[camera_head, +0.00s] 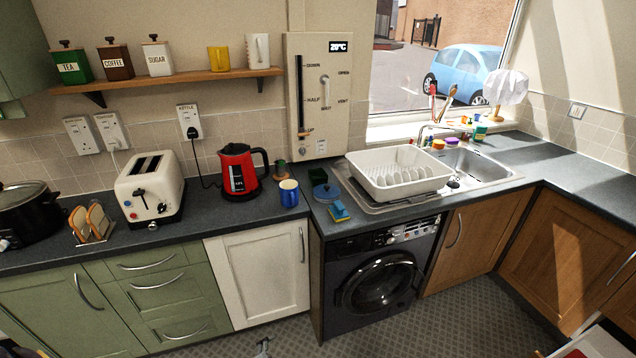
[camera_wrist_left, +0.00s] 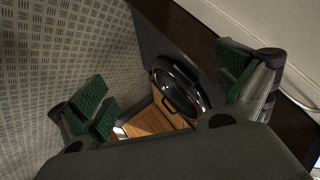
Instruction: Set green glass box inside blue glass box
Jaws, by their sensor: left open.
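A small dark green box (camera_head: 317,176), which looks like the green glass box, stands on the dark worktop left of the sink. A blue, round-looking container (camera_head: 326,192) sits just in front of it and may be the blue glass box; its exact shape is too small to tell. The two are close but separate. My left gripper (camera_wrist_left: 168,85) is open and empty in the left wrist view, its green-padded fingers wide apart. A small grey part at the bottom edge of the head view is probably its tip, well below the worktop. My right gripper is not seen.
A white dish rack (camera_head: 399,172) is close on the right. A washing machine (camera_head: 378,280) is below the worktop. The patterned floor (camera_head: 450,320) in front is clear.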

